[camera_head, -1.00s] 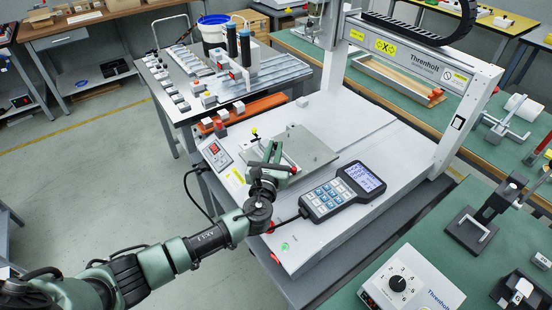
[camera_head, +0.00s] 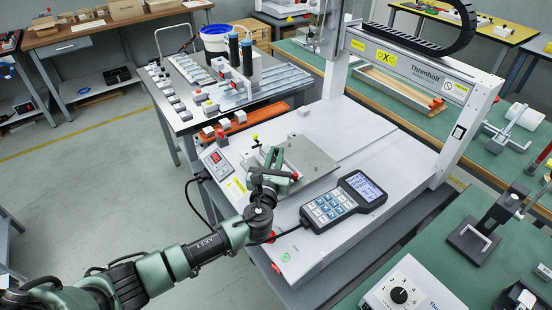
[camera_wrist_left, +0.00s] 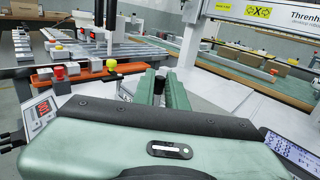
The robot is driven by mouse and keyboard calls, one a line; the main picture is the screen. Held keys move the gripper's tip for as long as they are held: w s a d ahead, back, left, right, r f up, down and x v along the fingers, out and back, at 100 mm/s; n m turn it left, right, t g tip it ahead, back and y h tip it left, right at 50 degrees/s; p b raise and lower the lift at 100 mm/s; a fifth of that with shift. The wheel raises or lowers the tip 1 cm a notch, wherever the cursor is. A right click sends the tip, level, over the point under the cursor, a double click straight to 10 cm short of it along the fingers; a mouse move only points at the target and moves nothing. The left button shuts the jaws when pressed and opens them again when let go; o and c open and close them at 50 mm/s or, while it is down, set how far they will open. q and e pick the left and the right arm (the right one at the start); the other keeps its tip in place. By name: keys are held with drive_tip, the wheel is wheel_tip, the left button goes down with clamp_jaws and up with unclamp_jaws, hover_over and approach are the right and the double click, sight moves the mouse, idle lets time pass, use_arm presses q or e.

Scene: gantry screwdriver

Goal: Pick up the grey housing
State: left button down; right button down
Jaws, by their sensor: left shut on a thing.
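My left gripper (camera_head: 273,160) is over the fixture plate (camera_head: 318,164) on the gantry machine's white bed. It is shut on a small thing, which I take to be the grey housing. The fingers hide most of it. I cannot tell from these views whether the held thing touches the plate. My right gripper does not show.
A pendant (camera_head: 343,201) with keys and a screen lies just right of my arm. A red-display controller (camera_head: 217,160) is at the left. An orange rail (camera_head: 248,119) with small blocks lies behind. The gantry frame (camera_head: 420,70) rises at the back right.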

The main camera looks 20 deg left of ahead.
use_arm(q)
wheel_tip(320, 180, up, 19)
drive_tip(key=p, duration=0.3)
wheel_tip(320, 180, down, 16)
drive_tip(key=b, duration=0.2)
drive_tip(key=shift+b, duration=0.35)
drive_tip(key=shift+f, duration=1.85)
drive_tip(key=c, duration=1.7)
unclamp_jaws()
drive_tip(key=shift+f+b, duration=0.25)
drive_tip(key=shift+b, duration=0.05)
drive_tip(key=shift+o, duration=1.3)
drive_tip(key=shift+s+r, duration=0.1)
drive_tip(key=shift+r, duration=0.05)
